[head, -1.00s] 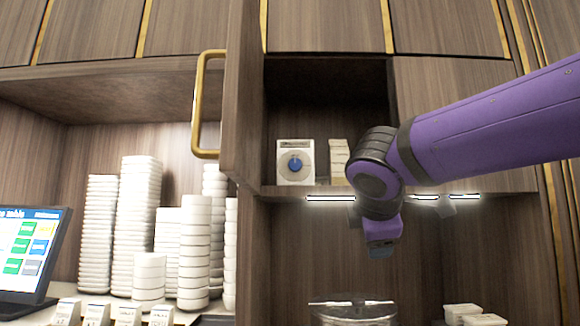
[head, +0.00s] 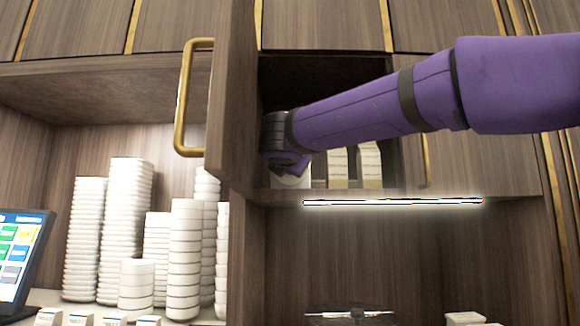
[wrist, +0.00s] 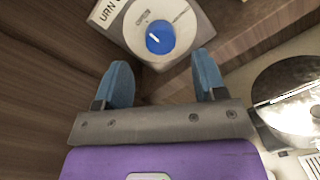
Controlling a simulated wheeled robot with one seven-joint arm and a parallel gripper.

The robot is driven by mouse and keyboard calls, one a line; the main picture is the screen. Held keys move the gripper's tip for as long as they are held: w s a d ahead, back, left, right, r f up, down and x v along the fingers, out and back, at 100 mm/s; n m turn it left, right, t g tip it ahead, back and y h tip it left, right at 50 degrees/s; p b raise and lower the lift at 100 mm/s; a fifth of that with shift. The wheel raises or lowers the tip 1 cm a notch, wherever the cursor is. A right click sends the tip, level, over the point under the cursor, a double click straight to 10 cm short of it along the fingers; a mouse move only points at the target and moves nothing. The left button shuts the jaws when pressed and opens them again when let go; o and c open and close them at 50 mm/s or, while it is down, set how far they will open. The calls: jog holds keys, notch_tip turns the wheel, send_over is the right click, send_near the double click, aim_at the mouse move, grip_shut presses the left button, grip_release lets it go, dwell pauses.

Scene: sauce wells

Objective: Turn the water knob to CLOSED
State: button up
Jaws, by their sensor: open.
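In the wrist view the water knob (wrist: 160,37) is a round blue dial with a short white pointer mark, on a white panel (wrist: 188,30) with partly cut-off lettering. The pointer slants toward the upper left of the picture, near a small label too blurred to read. My gripper (wrist: 163,74) is open, its two blue fingers apart, with nothing between them. The fingertips are just short of the knob, one toward each side, and appear not to touch it. In the head view my arm's end covers the knob; only the panel's lower part (head: 291,182) shows.
The panel stands on a cupboard shelf, beside the open door (head: 232,100) with its brass handle (head: 190,95). Small pale boxes (head: 370,165) stand to its right. A lit strip (head: 395,202) runs under the shelf. Stacked white dishes (head: 185,260) stand lower left.

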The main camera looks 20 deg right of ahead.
jog(key=shift+x, duration=2.55)
jog(key=c, duration=0.9)
jog(key=shift+m, duration=0.4)
jog(key=shift+f+m+y, duration=0.1)
jog(key=shift+m+y, duration=0.25)
jog(key=shift+m, duration=3.75)
jog(key=shift+m+y, duration=0.35)
jog(key=shift+m, duration=3.75)
